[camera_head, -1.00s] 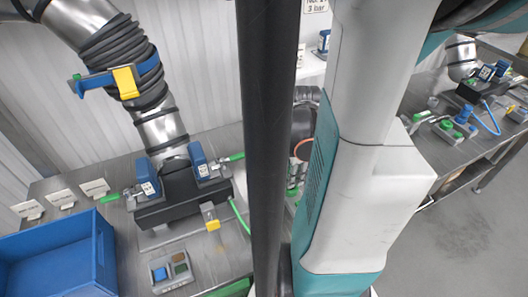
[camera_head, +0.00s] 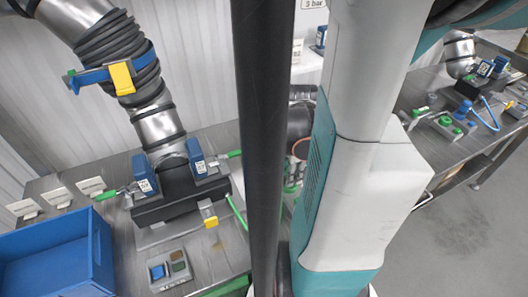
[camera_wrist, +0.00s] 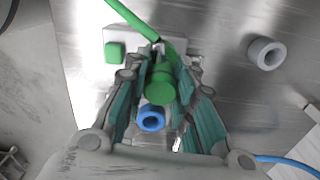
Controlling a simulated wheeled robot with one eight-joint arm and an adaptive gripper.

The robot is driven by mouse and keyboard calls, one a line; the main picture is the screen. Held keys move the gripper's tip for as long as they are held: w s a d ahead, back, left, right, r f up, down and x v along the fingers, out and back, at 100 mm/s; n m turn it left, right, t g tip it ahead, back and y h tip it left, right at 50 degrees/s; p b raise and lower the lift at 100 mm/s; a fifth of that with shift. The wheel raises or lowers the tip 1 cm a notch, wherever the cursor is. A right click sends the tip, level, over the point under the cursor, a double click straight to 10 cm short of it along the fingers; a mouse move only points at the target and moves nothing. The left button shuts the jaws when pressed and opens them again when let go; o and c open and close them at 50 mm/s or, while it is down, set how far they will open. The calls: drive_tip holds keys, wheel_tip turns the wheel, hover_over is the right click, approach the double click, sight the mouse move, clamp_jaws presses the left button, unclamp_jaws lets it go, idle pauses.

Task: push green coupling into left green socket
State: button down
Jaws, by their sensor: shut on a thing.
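In the wrist view the green coupling (camera_wrist: 161,88) is a short green cylinder between my gripper's (camera_wrist: 160,74) teal fingers, which are shut on it. A green hose (camera_wrist: 128,16) runs up and left from it. A green square piece (camera_wrist: 115,53) sits on a pale plate just beyond, left of the coupling. A blue ring-shaped piece (camera_wrist: 151,118) lies close below the coupling in the picture. I cannot tell whether the coupling touches a socket; the left green socket is not clearly identifiable. In the head view my gripper is hidden.
A grey ring (camera_wrist: 267,52) stands on the metal surface at right, and a blue hose (camera_wrist: 290,163) runs at lower right. In the head view a blue crate (camera_head: 101,255) and a black block with blue parts (camera_head: 180,204) stand at left. Another metal bench (camera_head: 420,165) is at right.

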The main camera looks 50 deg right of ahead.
drive_tip(key=shift+f+b, duration=0.4)
drive_tip(key=shift+f, duration=0.05)
idle(0.4)
drive_tip(key=c, duration=0.8)
unclamp_jaws()
drive_tip(key=shift+o, duration=0.2)
drive_tip(key=shift+r, duration=0.1)
drive_tip(key=shift+r+p, duration=2.6)
drive_tip(key=shift+r, duration=0.4)
